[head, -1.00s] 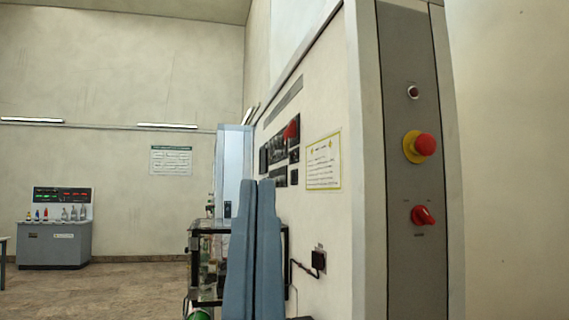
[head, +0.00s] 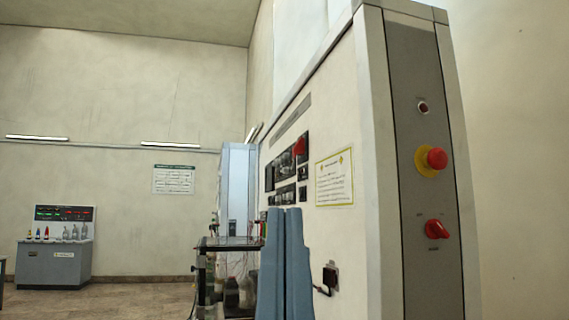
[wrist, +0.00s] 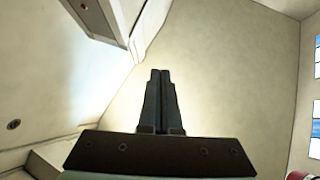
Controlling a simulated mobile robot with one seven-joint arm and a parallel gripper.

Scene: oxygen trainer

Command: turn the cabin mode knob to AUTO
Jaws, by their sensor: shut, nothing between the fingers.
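A red rotary knob (head: 436,229) sits low on the grey strip panel (head: 423,280) on the column at the right in the head view. Small labels surround it, too small to read, so I cannot tell its setting or confirm it is the cabin mode knob. My gripper (head: 285,212) points upward left of that column, well apart from the knob in the picture. Its two blue-grey fingers are together and empty. In the wrist view the gripper (wrist: 160,74) also shows shut, facing a bare wall. The knob is not recognisable there.
Above the knob are a red mushroom button on a yellow base (head: 432,159) and a small red indicator (head: 423,107). Behind my gripper stand a dark rack (head: 229,243) and a cream wall with black instruments (head: 286,165). A grey console (head: 54,262) stands far left.

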